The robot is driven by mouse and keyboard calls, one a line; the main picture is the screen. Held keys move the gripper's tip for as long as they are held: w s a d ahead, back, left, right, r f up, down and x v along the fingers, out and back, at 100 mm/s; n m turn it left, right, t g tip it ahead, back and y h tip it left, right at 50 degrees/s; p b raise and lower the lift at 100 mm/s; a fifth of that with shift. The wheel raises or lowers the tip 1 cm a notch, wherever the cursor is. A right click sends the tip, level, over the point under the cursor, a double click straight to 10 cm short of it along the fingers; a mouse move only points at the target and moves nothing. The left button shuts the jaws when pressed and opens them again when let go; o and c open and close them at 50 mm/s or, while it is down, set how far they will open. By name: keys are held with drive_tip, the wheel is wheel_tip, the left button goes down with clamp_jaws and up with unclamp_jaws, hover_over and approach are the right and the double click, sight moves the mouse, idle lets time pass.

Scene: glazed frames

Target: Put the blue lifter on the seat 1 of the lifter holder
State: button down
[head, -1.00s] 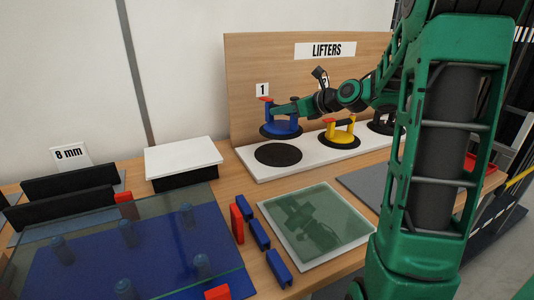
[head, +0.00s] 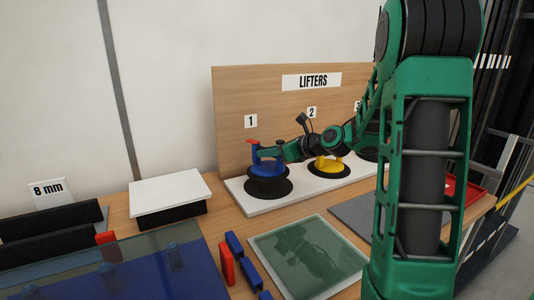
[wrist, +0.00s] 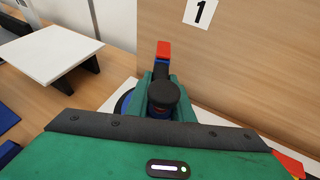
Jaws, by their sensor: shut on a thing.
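The blue lifter (head: 268,170) has a blue body, a red-tipped lever and a dark pad. In the head view it is upright over seat 1 (head: 269,192), a black disc on the white base of the lifter holder (head: 262,207). I cannot tell whether its pad touches the disc. My gripper (head: 264,154) is shut on the blue lifter's handle, coming from the right. In the wrist view the lifter's red lever (wrist: 163,50) and a black knob (wrist: 163,93) show at the jaws; most of its body is hidden.
A yellow lifter (head: 328,164) sits under my arm at seat 2. A white-topped box (head: 168,190) stands left of the holder. A glass pane (head: 308,255) lies in front. A larger pane (head: 120,255) and red and blue blocks (head: 227,264) are at left.

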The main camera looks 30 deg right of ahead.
sight(270, 167)
drive_tip(key=shift+f, duration=2.8)
drive_tip(key=c, duration=1.6)
unclamp_jaws()
drive_tip(key=shift+f, duration=0.1)
drive_tip(key=shift+o, duration=0.2)
drive_tip(key=shift+s, duration=0.1)
drive_tip(key=v, duration=1.2)
drive_tip(key=shift+d, duration=0.1)
